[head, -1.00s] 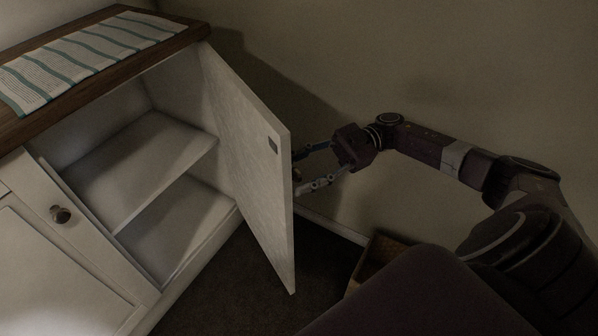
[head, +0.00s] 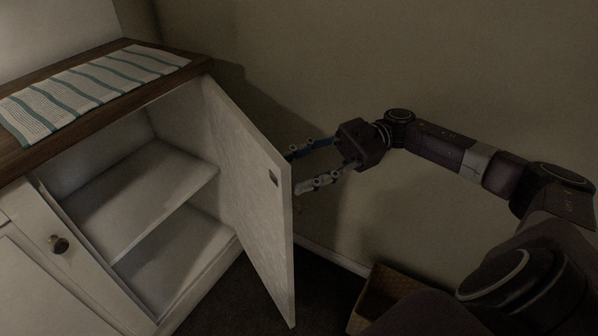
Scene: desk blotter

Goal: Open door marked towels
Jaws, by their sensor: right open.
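A white cabinet door (head: 252,200) stands swung wide open at the right side of the cabinet, its inner face toward me. Any marking on its outer face is hidden. The open compartment shows an empty shelf (head: 145,195). My right gripper (head: 296,172) is open just to the right of the door's free edge, with its fingers pointing left at the door's outer side. Its fingertips are close to the door edge and partly behind it; I cannot tell whether they touch. My left gripper is not in view.
A striped cloth (head: 85,92) lies on the wooden countertop (head: 190,75). Another cabinet front with a round knob (head: 59,244) is at the left. A wicker basket (head: 385,295) stands on the dark floor near the wall at the right.

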